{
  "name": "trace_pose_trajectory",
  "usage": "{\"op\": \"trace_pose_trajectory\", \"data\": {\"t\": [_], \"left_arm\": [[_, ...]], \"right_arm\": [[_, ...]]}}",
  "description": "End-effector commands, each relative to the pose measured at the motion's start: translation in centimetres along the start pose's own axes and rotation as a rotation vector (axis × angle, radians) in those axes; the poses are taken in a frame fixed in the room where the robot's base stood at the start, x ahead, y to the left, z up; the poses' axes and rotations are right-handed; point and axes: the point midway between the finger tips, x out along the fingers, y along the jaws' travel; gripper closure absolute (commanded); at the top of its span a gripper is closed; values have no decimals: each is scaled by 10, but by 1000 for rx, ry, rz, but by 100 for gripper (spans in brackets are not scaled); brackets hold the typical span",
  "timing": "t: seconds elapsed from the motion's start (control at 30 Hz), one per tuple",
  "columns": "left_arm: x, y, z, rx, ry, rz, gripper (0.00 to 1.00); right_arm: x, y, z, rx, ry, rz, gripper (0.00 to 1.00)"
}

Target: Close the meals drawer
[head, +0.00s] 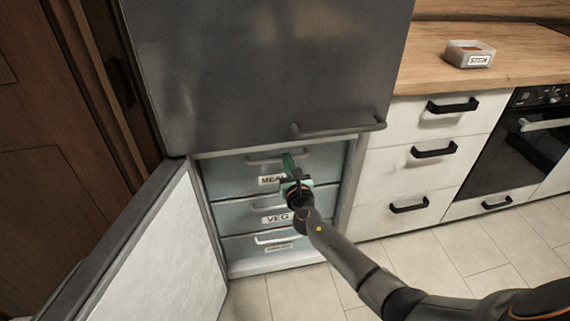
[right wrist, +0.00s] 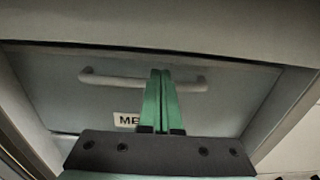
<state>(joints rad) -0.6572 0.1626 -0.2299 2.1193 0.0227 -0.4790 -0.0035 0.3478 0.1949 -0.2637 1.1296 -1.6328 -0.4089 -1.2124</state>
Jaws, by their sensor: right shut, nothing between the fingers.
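The meals drawer (head: 225,172) is the top one of three grey-blue drawers in the open lower freezer compartment. Its label reads "MEA", with the rest hidden by my gripper. In the head view its front looks about in line with the drawers below; I cannot tell whether a small gap remains. My right gripper (head: 288,160) is shut and empty, in front of the drawer near its bar handle. In the right wrist view the closed green fingers (right wrist: 160,75) overlap the handle (right wrist: 110,80) and the drawer front (right wrist: 230,108); contact is unclear. My left gripper is out of view.
The veg drawer (head: 225,212) and a bottom drawer (head: 240,246) sit below. The open freezer door (head: 165,255) stands at the left. The closed upper grey door (head: 260,70) overhangs above, with a handle. White kitchen drawers (head: 385,180) stand at the right.

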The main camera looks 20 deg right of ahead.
Motion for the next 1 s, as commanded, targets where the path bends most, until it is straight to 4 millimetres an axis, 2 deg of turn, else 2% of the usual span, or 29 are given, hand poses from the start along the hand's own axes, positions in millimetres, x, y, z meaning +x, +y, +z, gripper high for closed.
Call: {"op": "trace_pose_trajectory", "data": {"t": [0.1,0.23,0.4,0.6,0.9,1.0], "left_arm": [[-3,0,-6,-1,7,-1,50],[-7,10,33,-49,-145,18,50],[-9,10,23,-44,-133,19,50],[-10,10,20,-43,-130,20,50],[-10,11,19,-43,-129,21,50],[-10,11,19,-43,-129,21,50]], "right_arm": [[-6,-3,0,0,3,2,100],[-29,-3,1,1,4,2,100],[-64,-3,0,0,4,1,100],[-91,-3,-1,1,3,1,100],[-101,-3,-1,4,3,0,100],[-107,-3,-7,69,25,-5,100]]}}
